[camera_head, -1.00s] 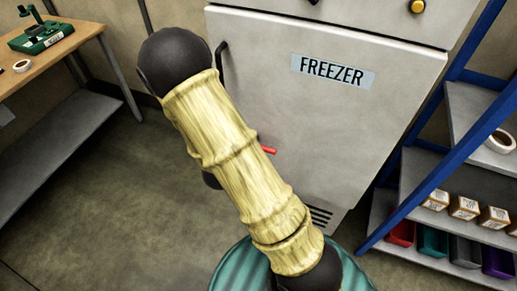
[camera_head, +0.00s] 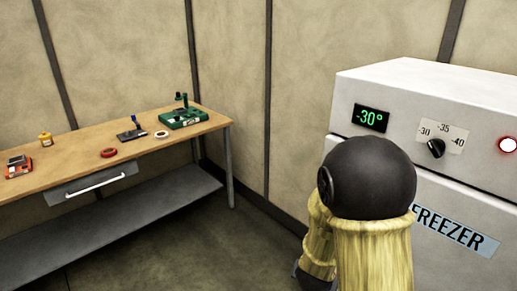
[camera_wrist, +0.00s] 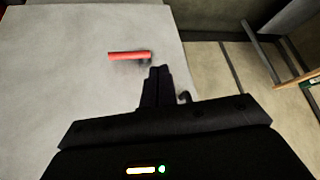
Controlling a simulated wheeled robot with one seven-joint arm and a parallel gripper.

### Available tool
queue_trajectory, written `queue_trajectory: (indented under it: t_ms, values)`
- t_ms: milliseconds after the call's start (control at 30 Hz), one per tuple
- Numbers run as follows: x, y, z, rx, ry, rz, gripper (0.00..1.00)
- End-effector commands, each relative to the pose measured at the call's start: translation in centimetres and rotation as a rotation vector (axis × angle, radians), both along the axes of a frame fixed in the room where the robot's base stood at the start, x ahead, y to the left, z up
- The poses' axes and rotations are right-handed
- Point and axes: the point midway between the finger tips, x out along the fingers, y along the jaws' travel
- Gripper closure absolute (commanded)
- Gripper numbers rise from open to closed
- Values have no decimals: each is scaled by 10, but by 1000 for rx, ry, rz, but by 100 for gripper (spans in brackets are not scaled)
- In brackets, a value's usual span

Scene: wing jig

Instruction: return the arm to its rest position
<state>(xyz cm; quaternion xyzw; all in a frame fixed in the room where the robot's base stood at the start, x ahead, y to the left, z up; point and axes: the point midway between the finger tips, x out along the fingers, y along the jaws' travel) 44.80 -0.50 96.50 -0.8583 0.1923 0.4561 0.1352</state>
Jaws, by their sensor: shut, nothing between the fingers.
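My gripper (camera_wrist: 158,75) shows in the wrist view with its two dark fingers together and nothing between them. Ahead of it is the pale front of the freezer (camera_wrist: 60,80), with a red bar (camera_wrist: 130,54) on it just beyond the fingertips. I cannot tell whether the fingers touch anything. In the head view my arm, yellow-sleeved with a dark rounded joint, is bent up in front of the freezer (camera_head: 400,92). The gripper itself is hidden in that view.
The freezer has a green -30° display (camera_head: 370,118), a dial (camera_head: 436,148) and a lit red-rimmed button (camera_head: 508,145). A wooden workbench (camera_head: 75,158) with small tools stands at left. The floor between is clear.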

Motion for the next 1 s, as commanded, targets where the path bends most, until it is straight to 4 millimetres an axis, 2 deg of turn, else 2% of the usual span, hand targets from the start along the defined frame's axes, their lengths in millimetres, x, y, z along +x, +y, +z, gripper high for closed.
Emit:
queue_trajectory:
  t_ms: [33,200,433,600,1000]
  values:
    - [-4,6,15,38,19,51,100]
    - [-33,21,50,102,130,242,100]
    - [-85,12,88,57,298,436,100]
    - [-101,4,96,26,355,476,100]
    - [-101,5,95,27,356,476,100]
